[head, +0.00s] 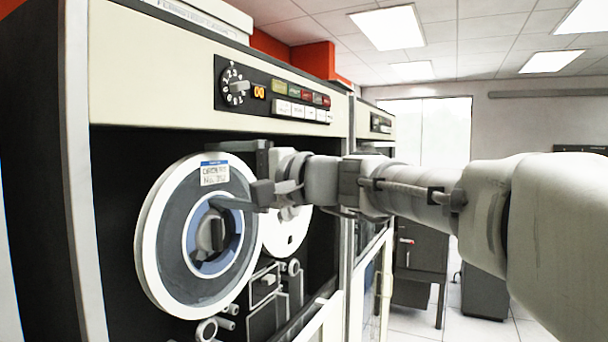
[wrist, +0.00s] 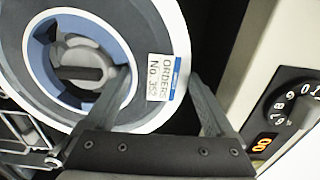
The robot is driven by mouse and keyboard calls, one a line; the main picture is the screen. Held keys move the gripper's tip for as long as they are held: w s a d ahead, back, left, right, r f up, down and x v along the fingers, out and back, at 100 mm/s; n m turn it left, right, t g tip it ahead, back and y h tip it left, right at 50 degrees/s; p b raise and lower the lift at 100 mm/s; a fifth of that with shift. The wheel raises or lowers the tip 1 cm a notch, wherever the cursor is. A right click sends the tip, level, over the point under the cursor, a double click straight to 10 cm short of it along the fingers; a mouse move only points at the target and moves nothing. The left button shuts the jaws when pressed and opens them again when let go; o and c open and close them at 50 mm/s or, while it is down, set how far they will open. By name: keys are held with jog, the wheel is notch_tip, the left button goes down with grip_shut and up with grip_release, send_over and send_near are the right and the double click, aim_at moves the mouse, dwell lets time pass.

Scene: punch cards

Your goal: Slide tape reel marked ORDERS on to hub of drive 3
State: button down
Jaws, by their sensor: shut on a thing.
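The tape reel (head: 172,258) is white-rimmed and grey with a blue inner ring. Its label (wrist: 163,78) reads ORDERS No. 352. My gripper (head: 222,174) is shut on the reel, one finger at its inner part near the blue ring and the other outside its rim; the wrist view shows the same hold (wrist: 160,82). The dark hub (head: 211,235) with a crossbar shows in the reel's centre opening, also in the wrist view (wrist: 82,72). The reel surrounds the hub in both views. I cannot tell how deep it sits. No drive number is readable.
A second white reel (head: 284,232) is just to the right, behind my wrist. The control panel (head: 274,92) with a numbered dial (head: 235,86) is above. Tape guides (head: 268,290) are below. The cabinet frame (head: 76,200) borders the left side.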

jog(key=shift+x, duration=1.4)
grip_release()
jog(key=shift+r, duration=0.1)
jog(key=shift+s+d+b, duration=0.2)
jog(key=shift+d+b, duration=0.15)
jog(key=shift+d, duration=0.2)
jog(key=b+v, duration=0.3)
jog(key=v, duration=0.6)
jog(key=shift+f, duration=0.2)
jog(key=s+d+f+n+h, duration=0.1)
jog(key=s+d+f+h, duration=0.4)
jog(key=d+f, duration=0.3)
jog(key=s+d+f+n+h, duration=0.2)
jog(key=s+d+f+h, duration=0.4)
jog(key=f, duration=0.9)
jog(key=s+d+f+n+g+h, duration=0.1)
jog(key=s+d+f+h, duration=0.4)
jog(key=d+f, duration=0.5)
notch_tip(320, 180, down, 3)
jog(key=shift+s+d+r+n+h, duration=0.15)
jog(key=shift+s+d+n+h, duration=0.15)
jog(key=shift+s, duration=0.85)
